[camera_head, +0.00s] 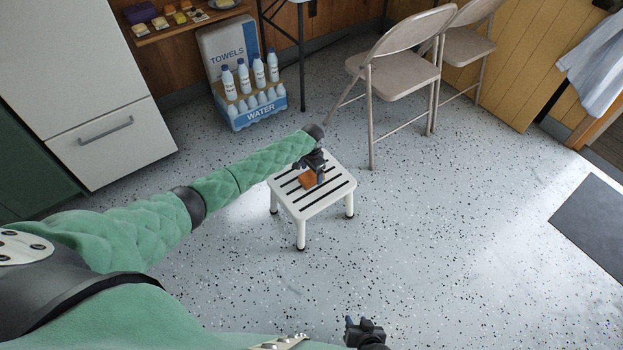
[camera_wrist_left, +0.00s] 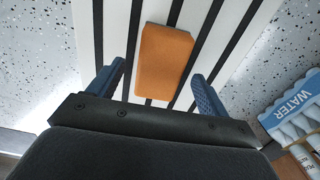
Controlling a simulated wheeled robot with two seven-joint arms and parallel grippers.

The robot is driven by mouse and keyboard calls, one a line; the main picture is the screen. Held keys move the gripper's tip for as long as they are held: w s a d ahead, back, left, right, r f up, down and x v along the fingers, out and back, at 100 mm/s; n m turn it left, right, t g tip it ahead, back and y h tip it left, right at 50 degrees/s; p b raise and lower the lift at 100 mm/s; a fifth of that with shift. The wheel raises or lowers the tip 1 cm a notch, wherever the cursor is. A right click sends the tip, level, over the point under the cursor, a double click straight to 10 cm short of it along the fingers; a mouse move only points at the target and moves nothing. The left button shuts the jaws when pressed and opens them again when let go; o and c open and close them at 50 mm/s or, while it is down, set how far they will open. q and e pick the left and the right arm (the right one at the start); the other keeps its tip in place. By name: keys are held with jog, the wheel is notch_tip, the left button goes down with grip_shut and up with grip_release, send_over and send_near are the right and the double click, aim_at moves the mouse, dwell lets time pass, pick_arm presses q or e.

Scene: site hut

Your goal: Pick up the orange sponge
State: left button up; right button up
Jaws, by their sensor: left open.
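The orange sponge (camera_head: 308,180) lies on a small white slatted stool (camera_head: 328,199) in the middle of the floor. My left gripper (camera_head: 314,176) is over the stool, right at the sponge in the head view. In the left wrist view the sponge (camera_wrist_left: 165,62) shows ahead, between the lines of the two blue fingers of my left gripper (camera_wrist_left: 155,88). The fingers are apart and empty; I cannot tell the exact height above the sponge. My right gripper (camera_head: 362,330) is at the bottom edge of the head view, away from the stool; its jaws are not clear.
A pack of water bottles (camera_head: 255,105) stands behind the stool by the wall, beside a towels box (camera_head: 228,48). Folding chairs (camera_head: 402,75) stand at the back right. A white cabinet (camera_head: 85,80) is at the left. The floor right of the stool is clear up to a dark mat (camera_head: 595,228).

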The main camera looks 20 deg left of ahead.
pick_arm(q)
jog(key=shift+f, duration=1.2)
jog(key=c, duration=1)
jog(key=shift+c, duration=0.3)
jog(key=shift+r, duration=0.1)
notch_tip(320, 180, up, 4)
jog(key=shift+r+p, duration=0.2)
jog(key=shift+p, duration=0.1)
jog(key=w+d+r, duration=0.4)
jog(key=d+r, duration=0.2)
jog(key=d, duration=0.4)
jog(key=shift+d+r, duration=0.25)
jog(key=shift+d, duration=0.15)
jog(key=shift+o, duration=0.4)
jog(key=shift+w, duration=0.1)
